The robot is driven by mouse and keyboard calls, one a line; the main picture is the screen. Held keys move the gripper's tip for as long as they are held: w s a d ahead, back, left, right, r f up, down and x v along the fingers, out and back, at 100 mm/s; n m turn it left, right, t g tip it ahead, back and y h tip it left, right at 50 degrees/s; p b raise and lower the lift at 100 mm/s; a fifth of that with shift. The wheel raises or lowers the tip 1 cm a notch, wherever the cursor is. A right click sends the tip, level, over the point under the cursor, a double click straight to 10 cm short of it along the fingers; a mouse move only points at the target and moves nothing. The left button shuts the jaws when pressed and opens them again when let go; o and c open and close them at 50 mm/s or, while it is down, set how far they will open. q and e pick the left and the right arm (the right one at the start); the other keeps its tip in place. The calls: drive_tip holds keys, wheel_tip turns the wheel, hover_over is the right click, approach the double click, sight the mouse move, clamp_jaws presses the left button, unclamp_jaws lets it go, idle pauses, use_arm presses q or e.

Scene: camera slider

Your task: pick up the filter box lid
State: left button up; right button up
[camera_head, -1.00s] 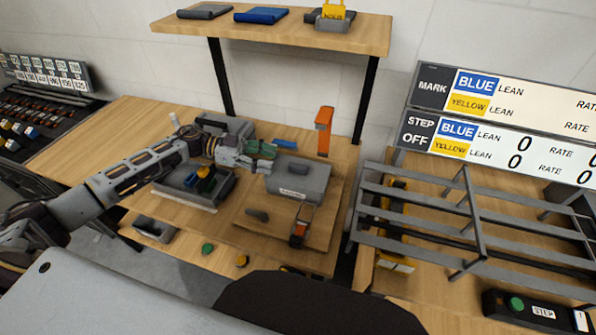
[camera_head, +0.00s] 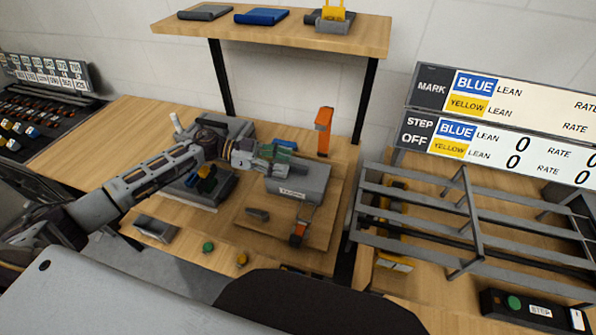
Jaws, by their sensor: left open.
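A grey box with a pale label (camera_head: 298,184) stands on a wooden board on the workbench. It looks like the filter box, with its grey lid on top; the picture is too small to separate lid from box clearly. My left gripper (camera_head: 284,154) is open at the upper left edge of the box top, with greenish fingertips. I cannot tell whether it touches the lid. My left arm hides part of the bench behind it. My right gripper is not in view.
An orange upright block (camera_head: 324,132) stands behind the box. An orange and grey clamp-like part (camera_head: 299,233) is in front. A dark tray (camera_head: 222,190) with coloured parts lies left, under my arm. A metal rack (camera_head: 470,220) stands right. A wooden shelf (camera_head: 365,35) is above.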

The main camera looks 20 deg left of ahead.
sight(295, 164)
use_arm(q)
drive_tip(key=shift+x, duration=1.55)
clamp_jaws()
